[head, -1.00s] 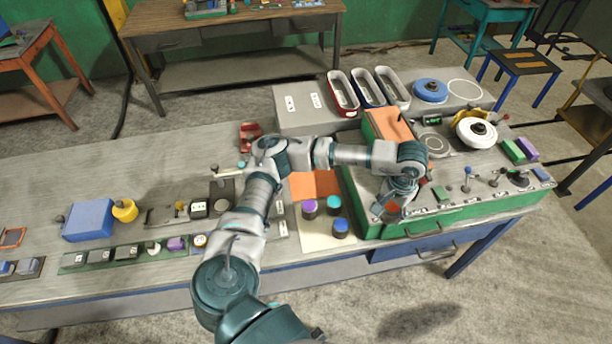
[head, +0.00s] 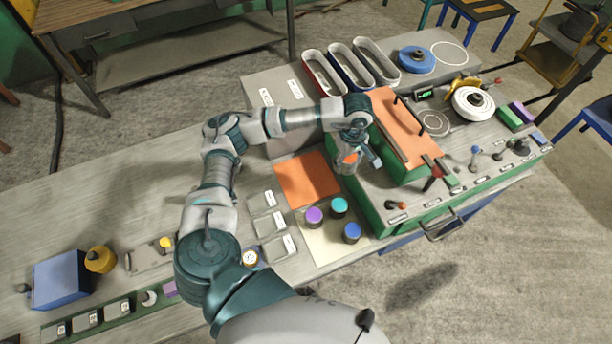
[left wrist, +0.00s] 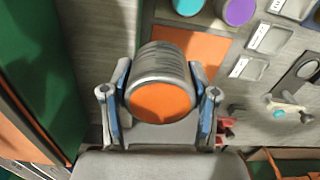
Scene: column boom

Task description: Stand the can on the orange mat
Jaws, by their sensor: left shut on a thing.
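The can (left wrist: 160,85) is a grey ribbed cylinder with an orange end. In the left wrist view it sits between the two blue-padded fingers of my left gripper (left wrist: 159,75), which is shut on it. In the head view my left gripper (head: 358,155) holds the can (head: 343,166) just right of the orange mat (head: 306,181), beside the green-sided unit. The mat is bare where I see it and also shows beyond the can in the left wrist view (left wrist: 205,48). I cannot tell the can's height above the bench. My right gripper is out of view.
Purple, teal and blue-topped jars (head: 315,217) stand on a pale board in front of the mat. The green-sided unit (head: 376,205) with an orange cover (head: 400,122) rises at the right. Labelled shallow trays (head: 268,222) lie left of the mat.

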